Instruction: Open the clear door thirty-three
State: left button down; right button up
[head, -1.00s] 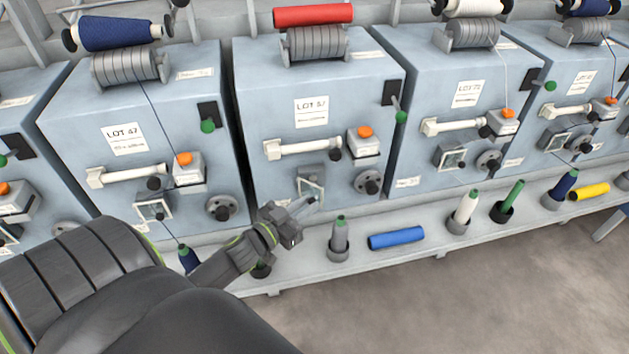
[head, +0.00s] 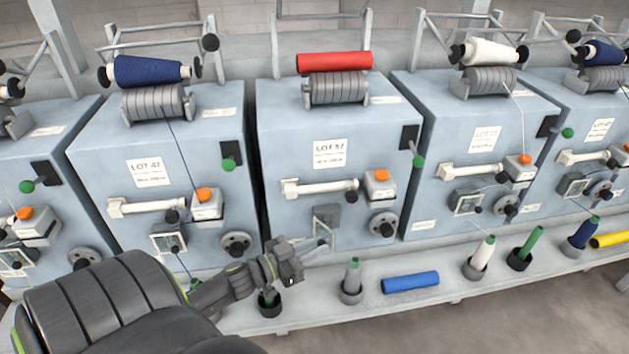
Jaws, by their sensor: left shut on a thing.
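The clear door (head: 333,238) is a small pale-framed window low on the front of the middle machine (head: 275,146), marked LOT 57. My left gripper (head: 318,244) reaches in from the lower left and is shut on the edge of this door. The fingers cover part of the frame, so the exact grip point and how far the door stands open are hard to tell. I cannot read a thirty-three on it. My right gripper is out of view.
A white bar (head: 322,187) and an orange-topped box (head: 380,188) sit above the door; a dark round knob (head: 383,225) is to its right. Similar machines stand on both sides.

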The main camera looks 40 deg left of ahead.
pick_arm(q)
jog(key=c, duration=1.3)
grip_release()
jog(key=shift+c, duration=0.2)
jog(key=v, duration=1.7)
jog(key=shift+s, duration=0.2)
jog(key=shift+a, duration=0.15)
